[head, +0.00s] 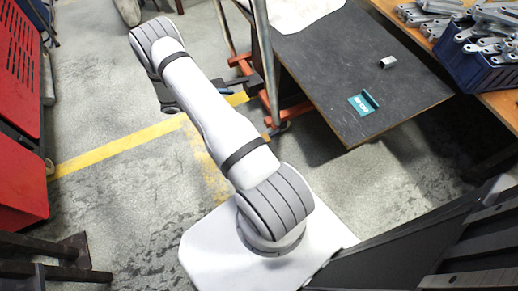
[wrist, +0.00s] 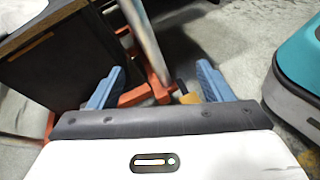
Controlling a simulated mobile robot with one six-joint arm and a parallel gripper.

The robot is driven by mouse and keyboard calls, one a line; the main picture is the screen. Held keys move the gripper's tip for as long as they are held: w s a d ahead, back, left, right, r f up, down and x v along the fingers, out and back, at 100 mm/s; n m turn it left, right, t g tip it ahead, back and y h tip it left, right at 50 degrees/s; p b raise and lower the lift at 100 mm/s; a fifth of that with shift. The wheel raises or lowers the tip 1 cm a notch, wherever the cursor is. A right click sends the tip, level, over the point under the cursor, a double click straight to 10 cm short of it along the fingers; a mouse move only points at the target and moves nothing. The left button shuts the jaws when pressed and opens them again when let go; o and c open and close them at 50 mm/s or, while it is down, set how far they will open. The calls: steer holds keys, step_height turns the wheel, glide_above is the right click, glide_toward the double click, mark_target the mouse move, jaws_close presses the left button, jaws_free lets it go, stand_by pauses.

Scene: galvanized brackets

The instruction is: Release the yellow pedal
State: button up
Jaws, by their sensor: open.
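The yellow pedal (wrist: 188,92) shows low in the wrist view, between the two blue fingers of my gripper (wrist: 160,72). It is close to the inner side of the right finger; I cannot tell whether they touch. My gripper is open, with a wide space between its fingers. The pedal's lower part is hidden behind the gripper body. It sits beside the orange-red frame (wrist: 158,88) of a wheeled lift with a grey upright post. In the head view, my arm reaches toward this lift (head: 292,112), and I cannot make out the fingers clearly.
A dark-topped table (head: 350,65) carries a teal part (head: 364,103) and a small metal block (head: 388,62). A blue crate (head: 480,72) of metal brackets stands at right. Red cabinets (head: 18,110) stand at left. A teal machine (wrist: 298,75) is close on the wrist view's right.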

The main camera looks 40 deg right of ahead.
mark_target(266, 138)
steer(key=s+d+f+n+t+h+b, duration=0.1)
steer(key=s+f+n+b, duration=0.15)
steer(key=f, duration=0.65)
steer(key=s+d+f+n+h+b, duration=0.1)
steer(key=f+h+b, duration=0.15)
steer(key=f, duration=0.75)
steer(key=s+d+f+n+t+h+b, duration=0.15)
steer(key=f+b, duration=0.25)
steer(key=f, duration=0.5)
steer(key=shift+n, duration=0.3)
steer(key=x, duration=0.2)
steer(key=b+x, duration=0.1)
steer(key=x, duration=0.1)
steer(key=s+x, duration=0.1)
steer(key=x, duration=0.2)
steer(key=shift+a+f+b, duration=0.1)
steer(key=shift+f+b, duration=0.25)
steer(key=shift+b, duration=0.05)
